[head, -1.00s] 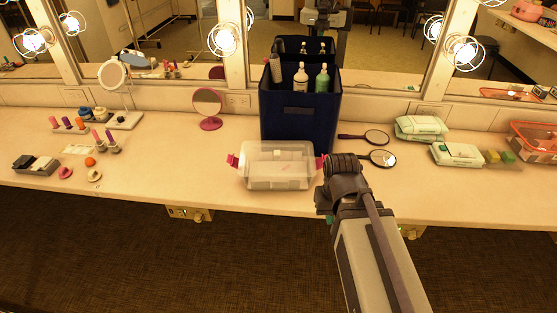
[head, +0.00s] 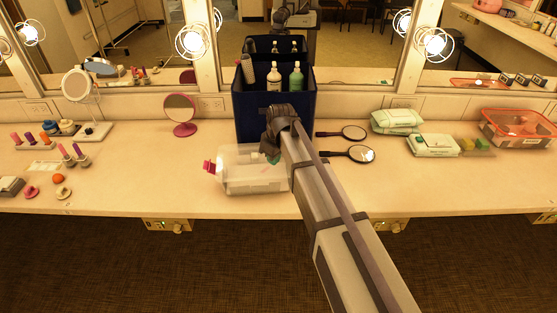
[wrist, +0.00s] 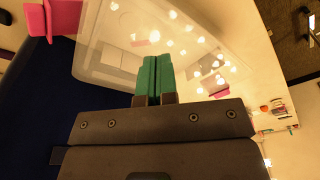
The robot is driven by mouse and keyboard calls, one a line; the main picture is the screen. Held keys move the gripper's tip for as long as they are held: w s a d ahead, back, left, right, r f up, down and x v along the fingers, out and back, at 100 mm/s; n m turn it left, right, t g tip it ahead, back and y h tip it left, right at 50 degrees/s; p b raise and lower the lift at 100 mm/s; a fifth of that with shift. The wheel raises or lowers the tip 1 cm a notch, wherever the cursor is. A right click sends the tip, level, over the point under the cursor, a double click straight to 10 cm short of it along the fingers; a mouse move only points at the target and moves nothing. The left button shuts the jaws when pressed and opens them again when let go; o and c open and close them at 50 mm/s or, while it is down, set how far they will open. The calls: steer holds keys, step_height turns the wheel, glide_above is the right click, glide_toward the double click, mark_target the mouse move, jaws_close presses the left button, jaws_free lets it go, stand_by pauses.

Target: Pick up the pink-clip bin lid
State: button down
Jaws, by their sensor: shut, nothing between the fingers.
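The clear bin with its translucent lid (head: 245,158) stands on the counter in front of the navy caddy. Its left pink clip (head: 209,167) shows in the head view; my arm covers the right end. In the wrist view the clear lid (wrist: 112,50) fills the upper middle, with one pink clip (wrist: 66,17) at top left and pink (wrist: 218,90) at right. My gripper (head: 273,158) is over the right part of the bin. Its green fingers (wrist: 154,62) are shut together and empty, overlapping the lid in view; whether they touch it I cannot tell.
The navy caddy (head: 260,122) with bottles stands close behind the bin. Two hand mirrors (head: 350,153) and wipe packs (head: 433,145) lie to the right. A pink round mirror (head: 180,112) stands to the left. The counter between it and the bin is clear.

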mark_target(256, 157)
steer(key=w+a, duration=0.5)
steer(key=shift+a, duration=0.3)
steer(key=shift+a+f+b, duration=0.1)
steer(key=shift+f+b, duration=0.55)
steer(key=shift+f, duration=0.25)
steer(key=shift+s+r, duration=0.15)
steer(key=shift+s, duration=0.05)
steer(key=s+d, duration=0.1)
steer(key=d, duration=0.1)
steer(key=s+d, duration=0.2)
steer(key=shift+s+d, duration=0.15)
steer(key=shift+s, duration=0.15)
